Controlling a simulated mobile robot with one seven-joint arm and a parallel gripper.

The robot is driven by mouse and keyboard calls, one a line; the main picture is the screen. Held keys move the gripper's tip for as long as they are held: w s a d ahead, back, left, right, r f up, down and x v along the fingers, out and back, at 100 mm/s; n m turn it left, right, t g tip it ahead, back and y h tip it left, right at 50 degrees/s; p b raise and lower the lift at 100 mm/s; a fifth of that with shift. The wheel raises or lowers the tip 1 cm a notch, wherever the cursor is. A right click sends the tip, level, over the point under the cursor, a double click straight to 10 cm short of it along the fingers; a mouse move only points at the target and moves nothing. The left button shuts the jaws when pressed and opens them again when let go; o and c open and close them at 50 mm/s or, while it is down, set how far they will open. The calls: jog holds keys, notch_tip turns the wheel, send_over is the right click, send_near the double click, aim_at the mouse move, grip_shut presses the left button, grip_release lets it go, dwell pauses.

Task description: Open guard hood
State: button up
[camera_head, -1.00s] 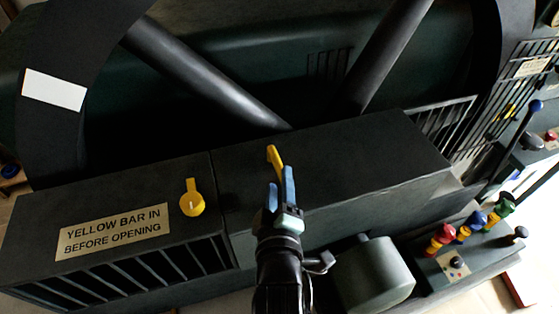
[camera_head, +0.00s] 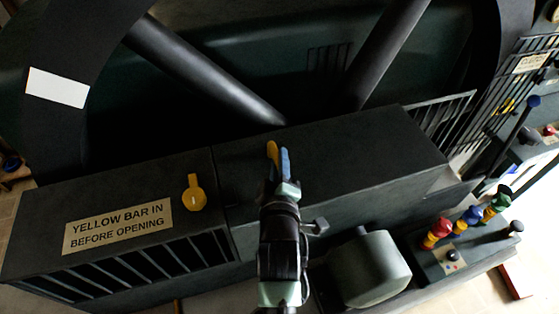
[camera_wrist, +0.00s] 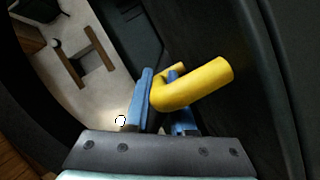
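The guard hood is a dark box-shaped cover (camera_head: 330,165) below the big spoked wheel. A yellow bent handle (camera_head: 272,150) stands on its top near the left end. My gripper (camera_head: 278,165) is at this handle. In the wrist view, the two blue fingers (camera_wrist: 160,95) stand apart, and the curved yellow handle (camera_wrist: 195,85) lies against the left finger and crosses in front of the right one. I see no firm grip on it.
The spoked wheel (camera_head: 205,75) rises behind the hood. A rounded grey-green housing (camera_head: 370,268) and a control box with several coloured knobs (camera_head: 452,258) stand at the lower right. Railings (camera_head: 440,125) stand at the right. A slatted grille (camera_head: 130,275) is at the lower left.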

grip_shut()
dwell(1.1)
